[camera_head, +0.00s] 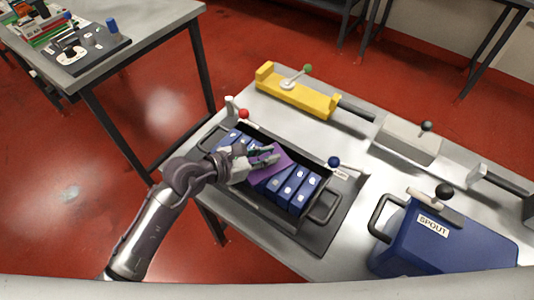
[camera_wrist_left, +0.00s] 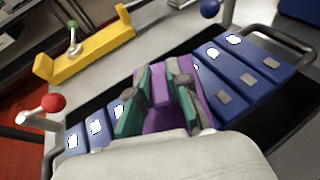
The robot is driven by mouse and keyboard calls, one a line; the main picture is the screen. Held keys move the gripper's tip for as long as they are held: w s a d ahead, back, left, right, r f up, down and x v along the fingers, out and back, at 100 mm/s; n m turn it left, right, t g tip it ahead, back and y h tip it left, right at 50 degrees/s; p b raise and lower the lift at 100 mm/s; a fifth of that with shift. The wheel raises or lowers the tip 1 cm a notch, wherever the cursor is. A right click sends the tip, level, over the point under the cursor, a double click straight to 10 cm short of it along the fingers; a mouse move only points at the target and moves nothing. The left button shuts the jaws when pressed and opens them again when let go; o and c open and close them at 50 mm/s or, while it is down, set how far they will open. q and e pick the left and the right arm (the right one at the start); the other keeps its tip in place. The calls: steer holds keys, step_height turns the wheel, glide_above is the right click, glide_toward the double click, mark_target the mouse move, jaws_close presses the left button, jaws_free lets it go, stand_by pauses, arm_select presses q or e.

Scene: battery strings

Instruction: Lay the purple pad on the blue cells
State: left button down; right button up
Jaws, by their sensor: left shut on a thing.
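The purple pad (camera_head: 283,161) is gripped in my left gripper (camera_head: 268,156), over the row of blue cells (camera_head: 300,195) in a dark tray (camera_head: 330,228). In the left wrist view the pad (camera_wrist_left: 158,88) shows between the two teal and grey fingers of the left gripper (camera_wrist_left: 164,80). Blue cells (camera_wrist_left: 232,82) show on both sides of the fingers; those beneath are hidden. I cannot tell whether the pad touches the cells. My right gripper is not in view.
A red-knobbed lever (camera_head: 243,113) and a blue-knobbed one (camera_head: 334,161) stand at the tray's edges. A yellow holder (camera_head: 300,97) lies behind the tray. A blue box labelled SPOUT (camera_head: 440,245) stands at the right. Bare tabletop (camera_head: 350,140) separates them.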

arm_select(q)
steer(key=shift+f, duration=0.15)
steer(key=c, duration=1.1)
jaws_free()
steer(key=shift+r, duration=0.3)
steer(key=shift+s+a, duration=0.2)
steer(key=shift+a, duration=0.1)
steer(key=b+v, duration=0.1)
steer(key=v, duration=0.9)
steer(key=shift+s+a+r+b, duration=0.1)
steer(key=shift+a+b, duration=0.1)
steer(key=shift+b, duration=0.15)
steer(key=shift+s+a+r, duration=0.2)
steer(key=shift+a+r, duration=0.05)
steer(key=shift+a, duration=0.05)
